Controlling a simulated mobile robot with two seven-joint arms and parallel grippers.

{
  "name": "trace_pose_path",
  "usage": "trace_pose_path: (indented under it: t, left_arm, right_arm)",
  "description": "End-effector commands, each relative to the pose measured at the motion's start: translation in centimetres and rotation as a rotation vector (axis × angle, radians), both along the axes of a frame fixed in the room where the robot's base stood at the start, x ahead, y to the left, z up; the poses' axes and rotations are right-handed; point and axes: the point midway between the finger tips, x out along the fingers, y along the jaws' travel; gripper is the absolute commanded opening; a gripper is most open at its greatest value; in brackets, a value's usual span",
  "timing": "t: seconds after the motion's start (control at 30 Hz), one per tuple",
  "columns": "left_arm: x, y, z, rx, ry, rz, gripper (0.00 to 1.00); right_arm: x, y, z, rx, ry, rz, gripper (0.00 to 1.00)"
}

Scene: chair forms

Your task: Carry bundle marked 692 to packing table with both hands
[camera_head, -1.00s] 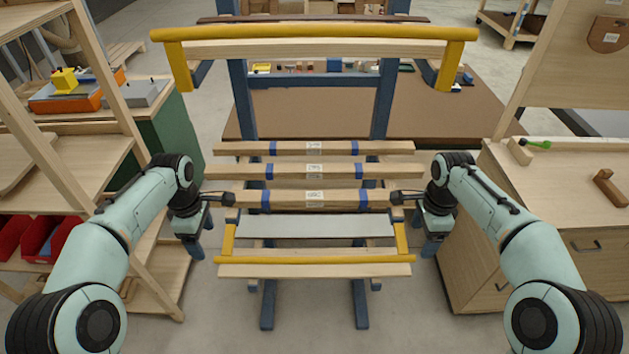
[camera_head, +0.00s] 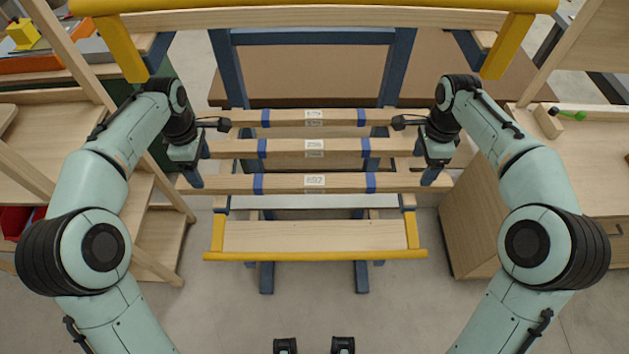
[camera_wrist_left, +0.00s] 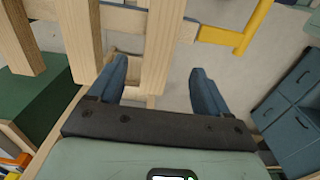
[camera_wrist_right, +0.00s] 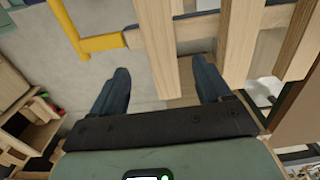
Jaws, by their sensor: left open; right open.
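Three wooden bundles with blue bands lie across a blue rack. The nearest (camera_head: 290,184) has a white label that seems to read 692, though the print is blurred. My left gripper (camera_head: 198,165) is open at this bundle's left end, and my right gripper (camera_head: 428,165) is open at its right end. In the left wrist view the bundle's end (camera_wrist_left: 160,45) lies in line with the gap between the open fingers. The right wrist view shows the same for the other end (camera_wrist_right: 161,40). I cannot tell how far the fingers are above it. Neither gripper holds anything.
The middle bundle (camera_head: 290,149) and far bundle (camera_head: 290,117) lie close behind. A yellow-edged lower frame (camera_head: 315,255) is in front, and a yellow bar (camera_head: 310,6) crosses above. Wooden shelving is at left, a wooden bench (camera_head: 590,165) at right. A brown surface (camera_head: 310,78) lies behind.

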Motion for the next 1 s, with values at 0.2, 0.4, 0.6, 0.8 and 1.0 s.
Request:
trace_pose_path:
  t: [0.2, 0.4, 0.6, 0.8, 1.0]
  left_arm:
    - [-0.1, 0.0, -2.8, 0.0, 0.006, -0.001, 0.78]
    - [-0.1, 0.0, -5.7, 0.001, 0.005, 0.0, 0.78]
    - [0.0, 0.0, -7.1, 0.0, 0.002, 0.001, 0.78]
    - [0.0, 0.0, -7.3, 0.0, 0.001, 0.0, 0.78]
    - [0.0, 0.0, -7.3, 0.0, 0.001, 0.0, 0.48]
  right_arm:
    - [-0.1, 0.0, -2.8, 0.0, 0.006, 0.0, 0.78]
    - [0.0, 0.0, -5.7, 0.0, 0.004, 0.0, 0.78]
    - [0.0, 0.0, -7.1, 0.0, 0.002, 0.0, 0.78]
    - [0.0, 0.0, -7.3, 0.0, 0.0, 0.0, 0.78]
    - [0.0, 0.0, -7.3, 0.0, 0.0, 0.0, 0.48]
